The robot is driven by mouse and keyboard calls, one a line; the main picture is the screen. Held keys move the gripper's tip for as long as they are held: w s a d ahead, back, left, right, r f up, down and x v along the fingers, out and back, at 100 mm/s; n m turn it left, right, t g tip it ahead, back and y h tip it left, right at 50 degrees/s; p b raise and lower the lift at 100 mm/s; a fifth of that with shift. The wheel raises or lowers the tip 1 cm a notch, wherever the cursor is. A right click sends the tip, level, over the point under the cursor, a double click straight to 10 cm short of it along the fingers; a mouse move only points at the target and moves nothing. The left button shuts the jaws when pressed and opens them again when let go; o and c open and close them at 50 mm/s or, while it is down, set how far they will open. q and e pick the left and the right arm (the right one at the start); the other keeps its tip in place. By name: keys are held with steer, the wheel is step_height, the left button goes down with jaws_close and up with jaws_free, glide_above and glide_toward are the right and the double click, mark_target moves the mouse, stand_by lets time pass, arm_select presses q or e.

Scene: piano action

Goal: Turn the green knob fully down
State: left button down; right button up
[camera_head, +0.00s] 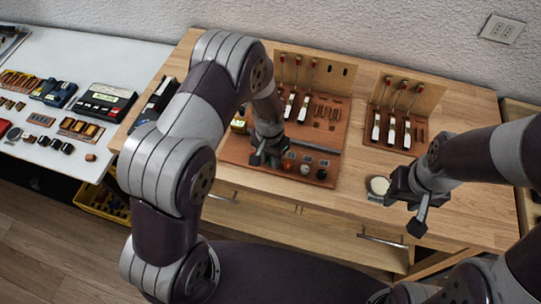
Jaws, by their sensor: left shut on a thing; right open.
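My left gripper (264,158) points down at the front left of the brown board (240,157), at the left end of a row of small knobs. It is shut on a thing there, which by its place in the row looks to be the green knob. The jaws hide that knob, so its colour and turn cannot be seen. To the right in the row are a red knob (288,164), a pale knob (305,169) and a dark reddish knob (322,174). My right gripper (412,215) is open and empty above the table's front right, apart from the row.
Key-and-hammer models stand on the brown board and on a second board (396,140) to the right. A white table (75,160) at left holds several small devices. Bare wood (345,195) lies between board and disc.

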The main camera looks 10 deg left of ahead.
mark_target(269, 160)
arm_select(q)
steer(key=shift+w+r+n, duration=0.1)
steer(key=shift+n, duration=0.7)
steer(key=c, duration=0.9)
jaws_free()
step_height(269, 160, up, 13)
steer(key=shift+a+f+b, duration=0.15)
steer(key=shift+f+b, duration=0.05)
steer(key=shift+b, duration=0.75)
